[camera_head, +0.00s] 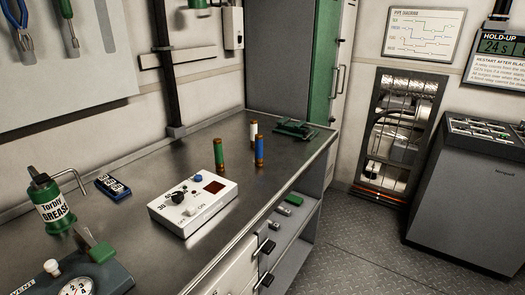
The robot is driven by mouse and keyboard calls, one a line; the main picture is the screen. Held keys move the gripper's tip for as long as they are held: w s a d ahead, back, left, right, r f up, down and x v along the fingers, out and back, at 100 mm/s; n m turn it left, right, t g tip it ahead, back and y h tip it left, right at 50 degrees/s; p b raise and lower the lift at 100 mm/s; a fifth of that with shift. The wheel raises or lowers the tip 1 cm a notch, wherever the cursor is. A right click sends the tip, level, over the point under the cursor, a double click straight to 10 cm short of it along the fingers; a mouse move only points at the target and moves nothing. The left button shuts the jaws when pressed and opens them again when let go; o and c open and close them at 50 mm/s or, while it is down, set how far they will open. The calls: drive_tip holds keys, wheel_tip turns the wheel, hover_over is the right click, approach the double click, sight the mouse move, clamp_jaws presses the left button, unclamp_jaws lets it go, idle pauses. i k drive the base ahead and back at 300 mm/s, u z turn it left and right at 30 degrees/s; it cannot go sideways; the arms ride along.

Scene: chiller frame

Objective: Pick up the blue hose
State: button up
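No long blue hose shows clearly. A short upright blue cylinder (260,150) with copper-coloured ends stands on the metal bench (150,165); I cannot tell whether it is the hose. A similar green cylinder (219,153) stands to its left, and a white one (253,131) stands just behind it. The three stand apart from the white control box (180,219) in front of them. My gripper is not in this view, so its state and what it may hold are hidden.
A green grease can (48,205), a dark blue device (113,186) and a gauge unit (80,287) stand on the bench's left. A green tool (296,129) lies at the far end. A grey cabinet (465,200) stands right. Open floor (365,255) lies between.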

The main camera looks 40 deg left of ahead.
sight(258, 139)
drive_tip(key=u, duration=0.4)
drive_tip(key=i, duration=0.6)
drive_tip(key=u, duration=1.15)
drive_tip(key=i, duration=0.35)
drive_tip(key=u, duration=0.3)
